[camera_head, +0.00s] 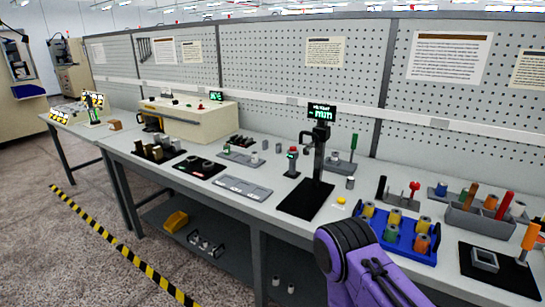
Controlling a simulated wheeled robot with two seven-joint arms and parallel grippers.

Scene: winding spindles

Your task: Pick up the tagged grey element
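Several small grey cylinders are on the workbench (262,190). One stands near the back middle (254,158), and one is to the right of the black stand (350,183). More grey cylinders stand in a dark holder (172,154) at the left. I cannot make out a tag on any of them, so I cannot tell which is the tagged grey element. A purple link of my arm (365,270) reaches in at the bottom right, in front of the bench edge. Neither gripper shows.
A black scale-like stand with a green display (321,112) rises mid-bench. A blue tray (390,236) of coloured spools and a grey bin (475,222) of handled tools fill the right. A yellow bin (175,221) is on the lower shelf.

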